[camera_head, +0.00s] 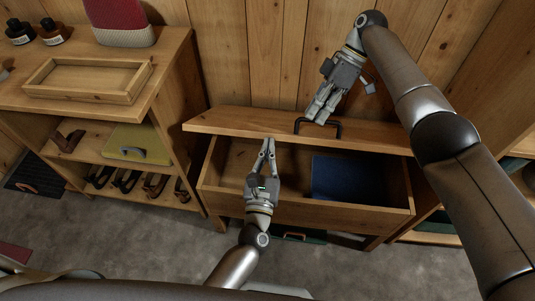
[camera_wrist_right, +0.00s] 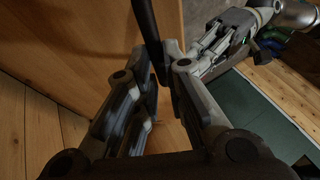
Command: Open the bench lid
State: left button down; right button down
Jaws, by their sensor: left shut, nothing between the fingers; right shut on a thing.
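The wooden bench (camera_head: 300,213) stands against the plank wall with its lid (camera_head: 225,122) raised, so its inside shows. The lid appears as a narrow board at the back; its exact angle is hard to tell. A black handle (camera_head: 338,130) is on the lid. My right gripper (camera_head: 318,118) is shut on this handle, whose dark bar (camera_wrist_right: 148,30) passes between the fingers in the right wrist view. My left gripper (camera_head: 268,145) is shut and empty over the bench opening, fingertips near the lid's lower edge. It also shows in the right wrist view (camera_wrist_right: 205,65).
A blue flat item (camera_head: 345,178) lies inside the bench. A wooden shelf unit (camera_head: 165,45) with a tray (camera_head: 85,97) and shoes stands close on the left. Another shelf (camera_head: 425,215) is on the right, behind my right arm. Grey floor (camera_head: 130,245) is clear in front.

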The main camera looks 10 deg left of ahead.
jog(key=c, duration=2)
grip_release()
jog(key=shift+d+f, duration=0.1)
jog(key=shift+f, duration=0.35)
jog(key=o, duration=0.3)
jog(key=shift+w+f, duration=0.1)
jog(key=shift+o, duration=1)
jog(key=shift+w, duration=0.1)
pick_arm(q)
jog(key=shift+w+r, duration=0.1)
jog(key=shift+w, duration=0.25)
pick_arm(e)
jog(key=shift+w+r, duration=0.1)
jog(key=shift+r, duration=0.1)
